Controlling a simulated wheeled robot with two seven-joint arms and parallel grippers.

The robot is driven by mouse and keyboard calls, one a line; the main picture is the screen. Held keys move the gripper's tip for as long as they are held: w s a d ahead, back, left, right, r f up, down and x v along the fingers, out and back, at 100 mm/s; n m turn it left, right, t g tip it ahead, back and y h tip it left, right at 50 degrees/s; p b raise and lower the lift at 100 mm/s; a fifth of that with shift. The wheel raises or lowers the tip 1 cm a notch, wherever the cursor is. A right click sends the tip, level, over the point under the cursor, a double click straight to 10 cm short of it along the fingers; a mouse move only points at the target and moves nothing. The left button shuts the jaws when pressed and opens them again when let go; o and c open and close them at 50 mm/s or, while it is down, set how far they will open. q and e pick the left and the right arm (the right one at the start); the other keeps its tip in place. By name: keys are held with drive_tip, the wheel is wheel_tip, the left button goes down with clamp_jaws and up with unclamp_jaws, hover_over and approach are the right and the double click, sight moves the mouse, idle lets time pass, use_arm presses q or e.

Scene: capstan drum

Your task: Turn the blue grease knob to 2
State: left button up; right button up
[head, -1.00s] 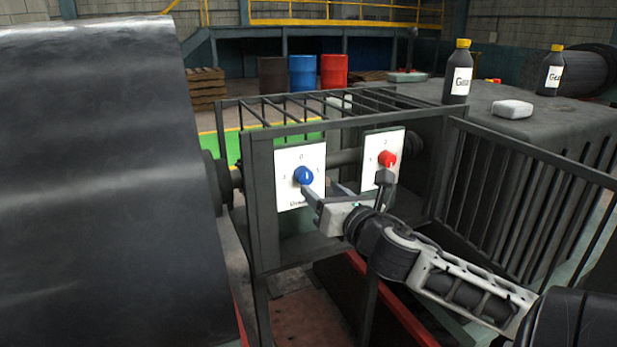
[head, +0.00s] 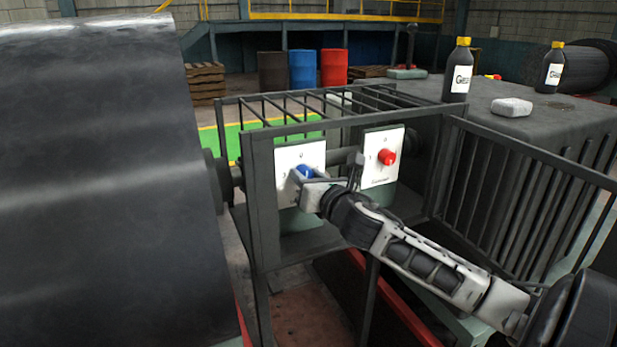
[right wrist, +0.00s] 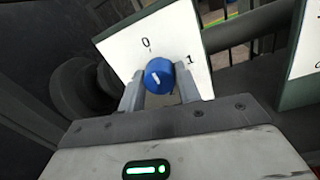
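The blue knob (head: 304,172) sits on a white plate (head: 285,160) in the cage frame. In the right wrist view the blue knob (right wrist: 159,76) has a white pointer mark aimed up-left, toward the printed 0. A 1 shows at the right of the plate; the 2 cannot be made out. My right gripper (head: 305,178) is at the knob. In the right wrist view its fingers (right wrist: 160,82) lie along both sides of the knob and appear closed against it. The gripper hides the plate's lower part in the head view. My left gripper is not in view.
A red knob (head: 386,157) on a second white plate (head: 380,176) is just right of my gripper. Dark cage bars (head: 262,200) surround the plates. A large dark drum (head: 100,180) fills the left. Grease bottles (head: 458,72) stand on the housing at right.

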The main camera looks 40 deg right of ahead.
drive_tip(key=shift+c, duration=0.9)
drive_tip(key=shift+m, duration=0.3)
